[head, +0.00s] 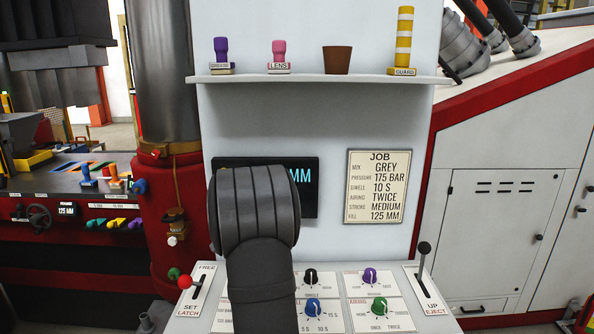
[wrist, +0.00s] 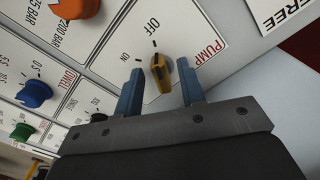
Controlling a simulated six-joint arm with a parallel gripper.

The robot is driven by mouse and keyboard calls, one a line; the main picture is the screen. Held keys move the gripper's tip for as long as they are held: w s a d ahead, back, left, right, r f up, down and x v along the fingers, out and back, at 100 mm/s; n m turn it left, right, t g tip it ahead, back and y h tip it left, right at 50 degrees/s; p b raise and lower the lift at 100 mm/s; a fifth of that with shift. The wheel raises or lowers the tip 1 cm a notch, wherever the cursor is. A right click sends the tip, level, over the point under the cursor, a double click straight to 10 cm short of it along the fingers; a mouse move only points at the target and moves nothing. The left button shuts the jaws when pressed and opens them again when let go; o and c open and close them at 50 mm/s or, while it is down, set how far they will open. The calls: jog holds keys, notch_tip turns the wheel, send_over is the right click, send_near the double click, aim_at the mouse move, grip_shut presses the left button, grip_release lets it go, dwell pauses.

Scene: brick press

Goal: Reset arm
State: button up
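My gripper (wrist: 160,85) is in the wrist view, its two blue fingers apart. A yellow knob (wrist: 160,72) on the PUMP panel, marked OFF and ON, stands between the fingertips. Gaps show on both sides of the knob, so the gripper does not appear to hold it. I cannot tell for sure which mark the knob points to. In the head view my dark arm stands in front of the control panel, and my gripper is hidden behind it.
Levers stand at the panel's left (head: 185,282) and right (head: 425,249). Knobs are between them, including purple (head: 370,275) and green (head: 379,306). A dark display (head: 311,200) is partly hidden by my arm. A job card (head: 377,187) hangs beside it. A shelf (head: 310,79) above holds small items.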

notch_tip(320, 180, up, 16)
notch_tip(320, 180, down, 17)
jog(key=n, duration=0.6)
jog(key=shift+d+r, duration=0.1)
jog(key=shift+d, duration=0.1)
jog(key=n, duration=0.6)
jog(key=shift+d, duration=0.2)
dwell(0.3)
notch_tip(320, 180, up, 18)
jog(key=m, duration=0.8)
jog(key=f, duration=1.7)
jog(key=shift+s+a+f, duration=0.2)
jog(key=shift+a+f, duration=0.05)
jog(key=shift+a, duration=0.05)
